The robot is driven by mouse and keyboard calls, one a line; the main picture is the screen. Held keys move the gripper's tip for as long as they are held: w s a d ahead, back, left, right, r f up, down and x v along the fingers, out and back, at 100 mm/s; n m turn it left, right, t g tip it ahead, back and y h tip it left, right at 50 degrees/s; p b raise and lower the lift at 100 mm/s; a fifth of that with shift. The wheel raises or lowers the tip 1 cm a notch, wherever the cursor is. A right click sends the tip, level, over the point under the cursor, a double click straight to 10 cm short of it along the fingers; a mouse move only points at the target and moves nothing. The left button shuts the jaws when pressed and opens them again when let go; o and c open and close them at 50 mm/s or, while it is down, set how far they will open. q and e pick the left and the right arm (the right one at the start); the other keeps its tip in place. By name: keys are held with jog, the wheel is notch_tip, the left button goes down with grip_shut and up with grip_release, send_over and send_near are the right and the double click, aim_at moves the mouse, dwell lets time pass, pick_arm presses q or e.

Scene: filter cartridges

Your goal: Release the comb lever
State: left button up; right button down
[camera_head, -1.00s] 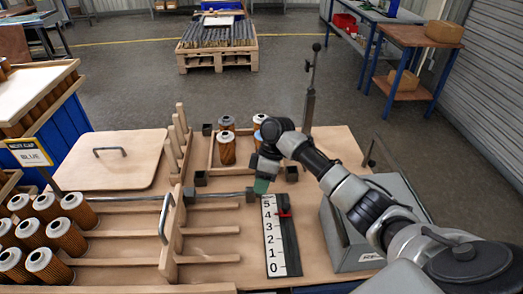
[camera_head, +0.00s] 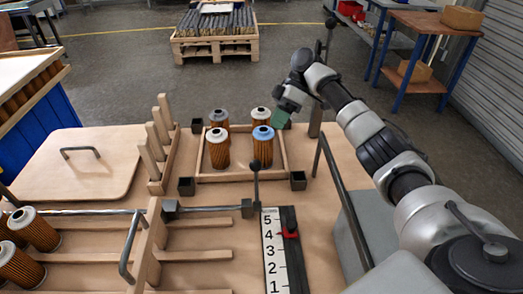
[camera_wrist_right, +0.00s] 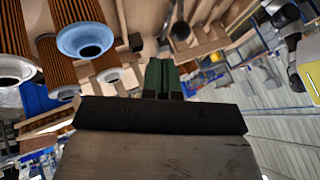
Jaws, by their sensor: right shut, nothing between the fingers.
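A short dark lever with a ball knob (camera_head: 255,170) stands upright from a block at the right end of a metal rod (camera_head: 100,212); I take it for the comb lever. The rod reaches the wooden comb (camera_head: 150,235) with a metal handle. My right gripper (camera_head: 281,118) is beyond the lever, to its upper right in the head view, apart from it. Its green fingers are shut and empty, also in the right wrist view (camera_wrist_right: 162,77). A dark ball shows beyond the fingers there; I cannot tell which knob it is. My left gripper is not in view.
A wooden tray (camera_head: 285,162) holds several filter cartridges, one blue-topped (camera_head: 263,134), close to my right gripper. A tall dark post (camera_head: 316,100) stands behind my right arm. A numbered scale (camera_head: 271,262) and a grey box (camera_head: 355,235) lie in front.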

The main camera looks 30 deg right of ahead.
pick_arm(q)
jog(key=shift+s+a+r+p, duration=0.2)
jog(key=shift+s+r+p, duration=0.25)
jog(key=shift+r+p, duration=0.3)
pick_arm(e)
jog(key=x, duration=1)
jog(key=shift+s+a+r, duration=0.15)
jog(key=shift+s, duration=0.15)
